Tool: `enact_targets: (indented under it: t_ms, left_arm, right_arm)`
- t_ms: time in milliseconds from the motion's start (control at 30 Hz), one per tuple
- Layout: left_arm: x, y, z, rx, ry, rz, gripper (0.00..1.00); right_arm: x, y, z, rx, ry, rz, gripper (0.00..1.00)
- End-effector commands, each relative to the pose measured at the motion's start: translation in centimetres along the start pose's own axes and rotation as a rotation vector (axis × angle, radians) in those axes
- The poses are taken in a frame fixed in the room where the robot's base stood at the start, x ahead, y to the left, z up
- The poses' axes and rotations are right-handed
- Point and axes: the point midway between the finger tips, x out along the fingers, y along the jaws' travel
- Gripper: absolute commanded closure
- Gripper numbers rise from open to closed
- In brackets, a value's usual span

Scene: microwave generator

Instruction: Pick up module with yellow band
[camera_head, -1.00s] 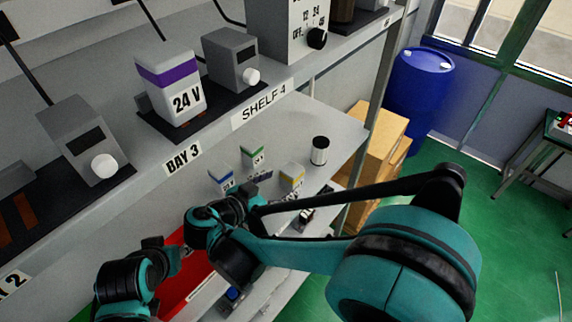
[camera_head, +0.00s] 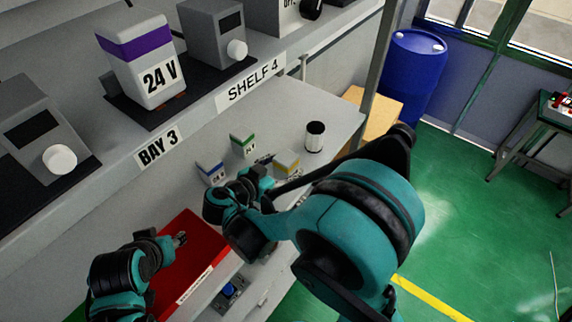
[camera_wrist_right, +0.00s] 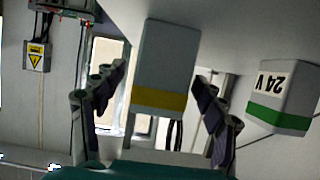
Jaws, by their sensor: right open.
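The module with the yellow band (camera_head: 287,162) stands on the lower shelf, partly hidden by my right arm in the head view. In the right wrist view, which looks upside down, this white module (camera_wrist_right: 165,70) with its yellow band lies between the two spread fingers of my right gripper (camera_wrist_right: 157,110), with gaps at both sides. In the head view my right gripper (camera_head: 266,180) is just in front of the module. My left gripper (camera_head: 180,238) is over the red tray, its jaws too small to judge.
A green-banded module (camera_head: 243,146) and a blue-banded module (camera_head: 210,172) stand left of the yellow one. A dark-topped cylinder (camera_head: 314,136) stands to its right. The red tray (camera_head: 190,265) is in front. The upper shelf (camera_head: 205,122) overhangs and holds a purple-banded module (camera_head: 142,62).

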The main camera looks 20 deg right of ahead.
Motion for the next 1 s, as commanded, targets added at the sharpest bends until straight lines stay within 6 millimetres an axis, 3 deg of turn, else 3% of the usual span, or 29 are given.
enact_targets:
  t_ms: [100,333,567,600,1000]
  left_arm:
    - [-0.17,0.00,-0.13,0.000,0.000,0.000,0.60]
    - [-0.13,0.00,-0.09,0.000,0.000,0.000,0.60]
    - [-0.13,0.00,-0.09,0.000,0.000,0.000,0.60]
    - [-0.13,0.00,-0.09,0.000,0.000,0.000,0.60]
    - [-0.07,0.00,-0.06,0.000,0.000,0.000,0.60]
  right_arm:
    - [1.09,0.02,-0.01,0.000,0.000,0.001,0.28]
    - [1.24,0.02,0.07,-0.001,0.000,-0.001,0.28]
    - [1.22,0.01,0.08,-0.001,-0.001,0.000,0.86]
    - [1.23,0.01,0.08,-0.001,-0.001,0.000,0.90]
    - [0.96,0.00,-0.55,0.000,-0.001,0.000,0.91]
